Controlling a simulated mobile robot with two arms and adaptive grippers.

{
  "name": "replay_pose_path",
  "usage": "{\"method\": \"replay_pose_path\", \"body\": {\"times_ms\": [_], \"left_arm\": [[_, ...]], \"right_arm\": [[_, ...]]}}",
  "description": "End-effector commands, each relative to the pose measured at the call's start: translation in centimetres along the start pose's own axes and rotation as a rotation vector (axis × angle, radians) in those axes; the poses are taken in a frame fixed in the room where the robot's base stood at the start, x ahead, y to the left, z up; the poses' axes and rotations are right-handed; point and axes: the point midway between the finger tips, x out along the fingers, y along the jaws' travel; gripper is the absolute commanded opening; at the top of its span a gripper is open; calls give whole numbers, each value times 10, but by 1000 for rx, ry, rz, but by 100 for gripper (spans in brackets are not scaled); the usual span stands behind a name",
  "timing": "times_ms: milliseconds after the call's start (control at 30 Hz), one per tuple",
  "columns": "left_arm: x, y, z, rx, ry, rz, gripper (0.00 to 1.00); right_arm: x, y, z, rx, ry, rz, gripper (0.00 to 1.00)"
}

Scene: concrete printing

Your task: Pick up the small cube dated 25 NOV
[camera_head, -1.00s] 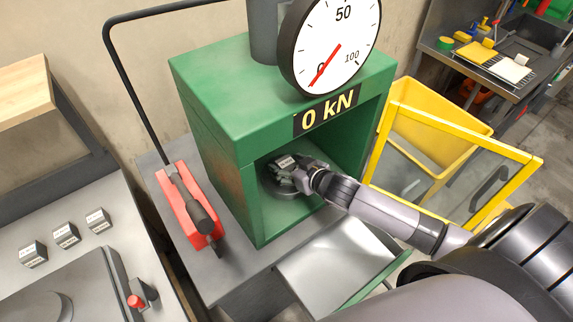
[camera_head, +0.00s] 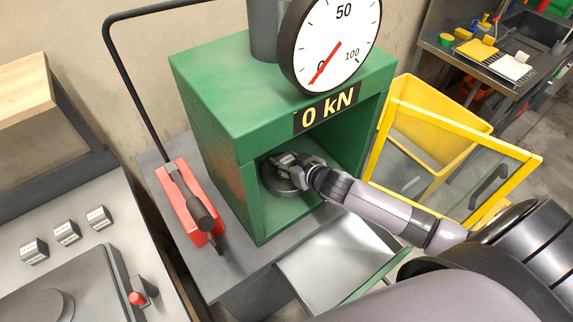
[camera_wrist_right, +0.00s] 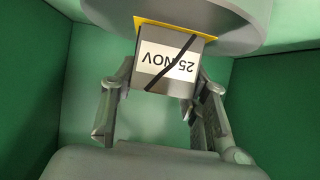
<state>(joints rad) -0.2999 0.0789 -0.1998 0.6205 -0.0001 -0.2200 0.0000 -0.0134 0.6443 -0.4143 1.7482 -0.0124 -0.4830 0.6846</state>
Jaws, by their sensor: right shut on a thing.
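The small grey cube dated 25 NOV (camera_wrist_right: 168,62) shows in the right wrist view, its white label upside down in the picture with a black stroke across it. My right gripper (camera_wrist_right: 165,80) is shut on it, one finger at each side. In the head view my right gripper (camera_head: 287,164) reaches into the green press (camera_head: 222,125), over the round lower platen (camera_head: 283,188), and mostly hides the cube. A round grey disc (camera_wrist_right: 200,28) and a yellow edge lie behind the cube in the wrist view; I cannot tell whether they touch. My left gripper is not in view.
The press walls stand close around my gripper. The yellow framed door (camera_head: 455,140) is open at the right. The dial above reads near 0. A red pump with a lever (camera_head: 187,205) stands at the left. Several other labelled cubes (camera_head: 66,233) sit on the left bench.

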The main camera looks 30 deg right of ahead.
Motion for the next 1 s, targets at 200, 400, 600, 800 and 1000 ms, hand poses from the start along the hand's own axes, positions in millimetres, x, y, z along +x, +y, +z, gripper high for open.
{"method": "replay_pose_path", "body": {"times_ms": [200, 400, 600, 800, 1000], "left_arm": [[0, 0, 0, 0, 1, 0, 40], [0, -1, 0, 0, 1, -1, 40], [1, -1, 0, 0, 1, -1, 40], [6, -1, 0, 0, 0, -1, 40], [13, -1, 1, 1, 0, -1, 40]], "right_arm": [[0, 0, 0, -1, 0, 0, 12], [0, 0, -1, -1, 3, 0, 3], [-2, 0, -5, -2, 5, 0, 3], [-16, 0, -32, -3, 8, -1, 3], [-36, 0, -67, -3, 7, -1, 3]]}}
